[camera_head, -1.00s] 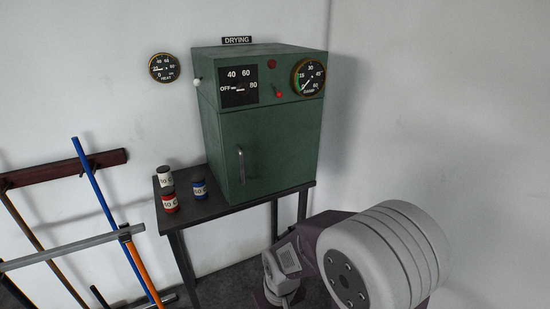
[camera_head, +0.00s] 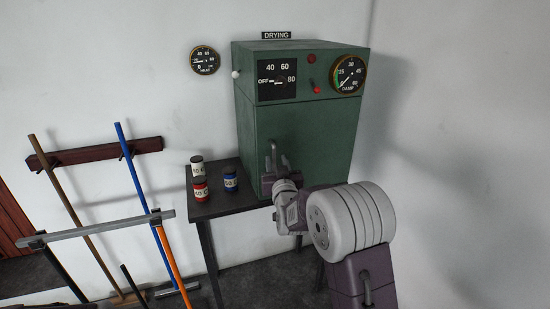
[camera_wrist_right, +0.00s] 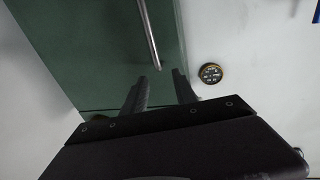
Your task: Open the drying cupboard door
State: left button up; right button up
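The drying cupboard (camera_head: 300,120) is a green box on a dark table, with its door (camera_head: 325,135) shut. The door has a vertical metal handle (camera_head: 274,157) near its left edge. My right gripper (camera_head: 282,167) is in front of the door, close to the lower part of the handle, and partly covers it. In the right wrist view the two fingers (camera_wrist_right: 160,88) are apart, and the handle (camera_wrist_right: 148,35) ends just ahead of the gap between them. I cannot tell whether they touch it. My left gripper is not in view.
Several small jars, white (camera_head: 197,167), red (camera_head: 201,189) and blue (camera_head: 230,180), stand on the table (camera_head: 220,205) left of the cupboard. A rack with poles (camera_head: 80,235) stands further left. A heat gauge (camera_head: 204,60) hangs on the wall.

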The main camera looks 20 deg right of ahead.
aim_at(274, 154)
jog(key=w+p, duration=0.1)
jog(key=w, duration=0.1)
jog(key=w+d+f, duration=0.1)
jog(key=w, duration=0.2)
jog(key=w+d+p, duration=0.1)
jog(key=w, duration=0.2)
jog(key=shift+f+p, duration=0.3)
jog(key=shift+f, duration=0.05)
jog(key=shift+w+d, duration=0.1)
jog(key=shift+w, duration=0.25)
grip_shut()
dwell(0.8)
